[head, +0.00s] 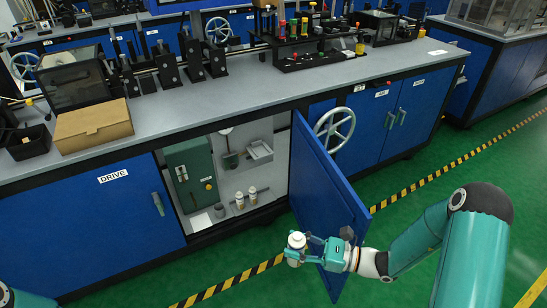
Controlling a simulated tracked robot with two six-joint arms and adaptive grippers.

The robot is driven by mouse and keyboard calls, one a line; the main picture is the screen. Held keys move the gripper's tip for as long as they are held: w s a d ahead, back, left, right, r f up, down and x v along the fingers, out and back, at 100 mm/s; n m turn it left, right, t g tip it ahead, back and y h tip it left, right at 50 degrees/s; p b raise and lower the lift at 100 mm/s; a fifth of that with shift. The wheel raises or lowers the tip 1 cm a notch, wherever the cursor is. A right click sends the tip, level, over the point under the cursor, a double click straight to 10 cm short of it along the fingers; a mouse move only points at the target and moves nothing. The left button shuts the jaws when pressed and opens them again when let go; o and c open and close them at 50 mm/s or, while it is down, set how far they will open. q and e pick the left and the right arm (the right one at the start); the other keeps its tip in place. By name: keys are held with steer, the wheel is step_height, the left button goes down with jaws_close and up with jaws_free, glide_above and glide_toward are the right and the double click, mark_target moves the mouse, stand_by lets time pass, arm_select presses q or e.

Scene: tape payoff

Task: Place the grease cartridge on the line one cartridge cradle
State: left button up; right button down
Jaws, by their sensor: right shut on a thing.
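My right gripper (308,254) is shut on a small pale cylinder with a white cap (296,240), which looks like the grease cartridge. It is upright, in front of the open blue cabinet door (325,200), and the fingers hide part of it. I cannot tell which part is the line one cartridge cradle. My left gripper is not in view; only a bit of my left arm shows at the lower left.
The grey bench top (230,100) carries a cardboard box (93,126), black machinery and a rack of coloured items (310,40). In the cabinet are a green box (192,172) and a wall-mounted grey tray (260,151). Green floor (400,225) lies open at the right.

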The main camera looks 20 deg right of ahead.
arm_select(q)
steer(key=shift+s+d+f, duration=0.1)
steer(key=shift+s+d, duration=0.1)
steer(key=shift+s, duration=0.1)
arm_select(e)
steer(key=shift+s+d, duration=0.2)
steer(key=shift+s, duration=0.3)
